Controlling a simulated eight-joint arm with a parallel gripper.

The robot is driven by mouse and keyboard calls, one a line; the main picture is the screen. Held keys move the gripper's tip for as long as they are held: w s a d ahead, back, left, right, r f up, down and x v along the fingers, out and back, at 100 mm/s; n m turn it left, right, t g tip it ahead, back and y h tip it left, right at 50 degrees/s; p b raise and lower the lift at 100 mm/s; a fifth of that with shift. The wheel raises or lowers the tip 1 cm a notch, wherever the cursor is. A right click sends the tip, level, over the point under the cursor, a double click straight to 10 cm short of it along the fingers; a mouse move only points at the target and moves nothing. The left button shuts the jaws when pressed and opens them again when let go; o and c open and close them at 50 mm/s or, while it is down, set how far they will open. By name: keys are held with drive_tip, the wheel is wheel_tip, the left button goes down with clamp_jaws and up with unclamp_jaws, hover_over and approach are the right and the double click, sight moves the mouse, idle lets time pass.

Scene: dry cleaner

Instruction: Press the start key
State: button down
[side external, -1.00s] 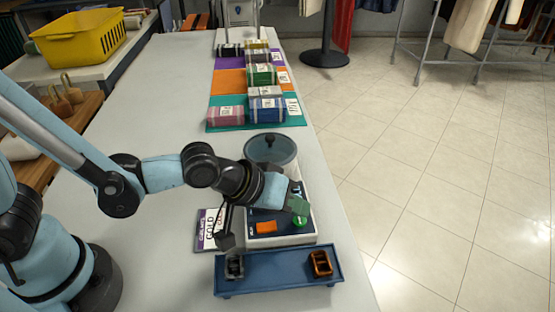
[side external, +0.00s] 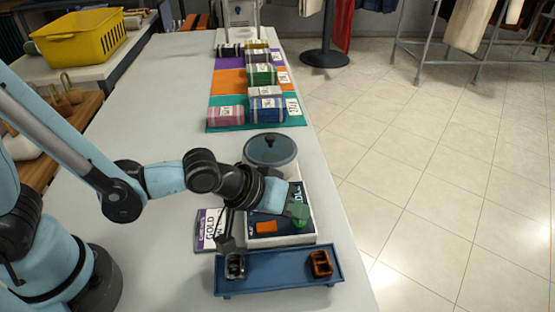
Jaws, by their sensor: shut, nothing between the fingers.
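A boxy white unit (side external: 312,230) with a dark blue front panel (side external: 258,240) stands near the front right of the table. The panel carries an orange key (side external: 266,227) at left and a round green key (side external: 300,224) at right; no start label is readable on either. My gripper (side external: 298,212) is shut and empty, reaching in from the left. Its green tip is directly over the green key and partly covers it. I cannot tell whether they touch. A dark part of my wrist hangs down left of the panel.
A blue tray (side external: 280,272) in front holds a dark holder (side external: 235,267) and a brown holder (side external: 320,264). A grey lidded pot (side external: 270,152) stands behind the unit. A GOLD card (side external: 209,228) lies left. Folded bundles (side external: 268,109) sit on coloured mats farther back.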

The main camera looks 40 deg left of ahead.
sight(293, 220)
drive_tip(key=shift+f, duration=0.15)
idle(0.4)
drive_tip(key=shift+r, duration=0.8)
drive_tip(key=shift+r, duration=2.5)
drive_tip(key=shift+a, duration=0.1)
drive_tip(key=s+a+r+m+y, duration=0.1)
drive_tip(key=s+a+y, duration=0.1)
drive_tip(key=a, duration=0.8)
drive_tip(key=s+a+r+m+y, duration=0.1)
drive_tip(key=s+a+y, duration=0.2)
drive_tip(key=a, duration=0.8)
drive_tip(key=shift+a+r+g, duration=0.15)
drive_tip(key=shift+r+g, duration=0.15)
drive_tip(key=shift+g, duration=0.1)
